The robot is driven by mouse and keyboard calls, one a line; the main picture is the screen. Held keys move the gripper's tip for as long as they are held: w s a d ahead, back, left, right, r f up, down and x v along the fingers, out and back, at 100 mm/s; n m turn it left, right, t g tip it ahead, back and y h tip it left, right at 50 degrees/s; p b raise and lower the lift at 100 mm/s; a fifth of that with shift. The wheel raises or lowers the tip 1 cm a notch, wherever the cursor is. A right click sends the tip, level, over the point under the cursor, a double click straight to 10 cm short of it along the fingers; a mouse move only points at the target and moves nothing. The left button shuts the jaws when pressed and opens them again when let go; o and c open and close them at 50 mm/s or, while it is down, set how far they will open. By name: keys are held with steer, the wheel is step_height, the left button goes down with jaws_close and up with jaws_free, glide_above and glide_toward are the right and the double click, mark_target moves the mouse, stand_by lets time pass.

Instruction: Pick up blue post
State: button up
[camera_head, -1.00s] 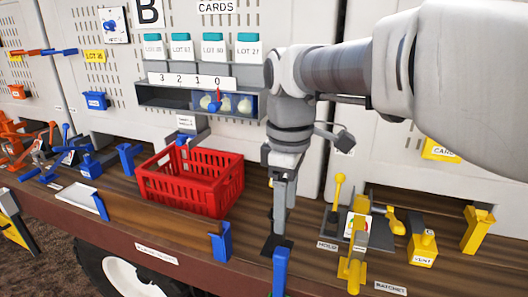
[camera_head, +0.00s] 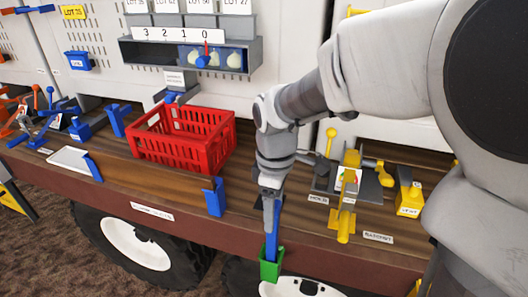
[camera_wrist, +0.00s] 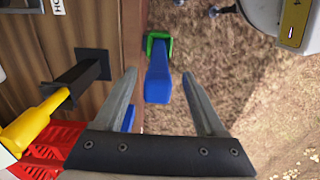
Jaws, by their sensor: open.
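The blue post (camera_head: 271,244) stands upright in a small green holder (camera_head: 270,268) in front of the bench's front edge. In the wrist view the post (camera_wrist: 158,80) points up toward the camera, with the green holder (camera_wrist: 157,38) at its far end. My gripper (camera_wrist: 159,76) is open, one finger on each side of the post with a gap at both sides. In the head view my gripper (camera_head: 271,200) comes down from above over the post and hides part of its top. I cannot tell how deep the post reaches between the fingers.
A red crate (camera_head: 180,140) sits on the wooden bench (camera_head: 165,180). Other blue posts (camera_head: 214,197) stand along the bench edge. A yellow lever fixture (camera_head: 348,185) and a yellow block (camera_head: 409,200) are to the right. Wheels and brown ground are below the edge.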

mark_target(272, 244)
step_height(272, 244, down, 4)
steer(key=shift+w+r, duration=0.15)
steer(key=shift+r, duration=0.05)
jaws_close()
steer(key=shift+r, duration=0.1)
stand_by(1.3)
